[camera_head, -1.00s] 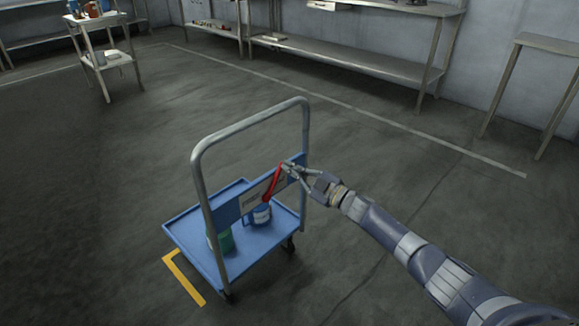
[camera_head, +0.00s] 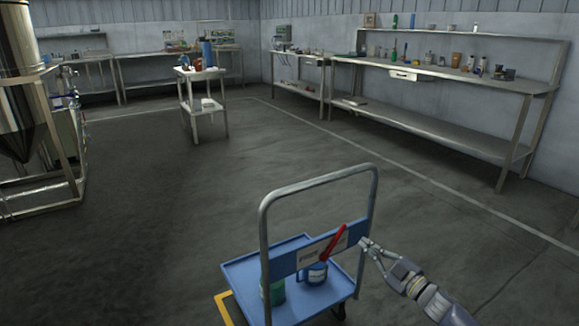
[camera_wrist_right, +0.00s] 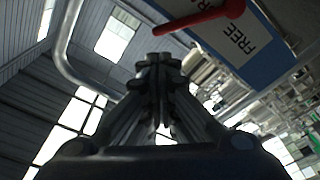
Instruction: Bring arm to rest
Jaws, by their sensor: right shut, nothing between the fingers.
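My right gripper (camera_head: 370,246) is shut and empty. In the head view it is beside the right post of the blue cart's (camera_head: 236,275) grey handle frame. A red lever (camera_head: 334,243) sits on the cart's blue sign panel, just left of the fingertips. In the right wrist view the shut fingers (camera_wrist_right: 160,62) point up the middle, and the red lever (camera_wrist_right: 200,19) shows above them, apart from them. The panel with the letters "FREE" (camera_wrist_right: 232,35) is beside it. My left gripper does not show in any view.
The cart carries a green container (camera_head: 274,291) and a blue container (camera_head: 313,272). A small shelf trolley (camera_head: 204,108) stands further back. A long workbench (camera_head: 440,80) runs along the right wall, and a steel tank (camera_head: 18,80) stands at left. The middle floor is open.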

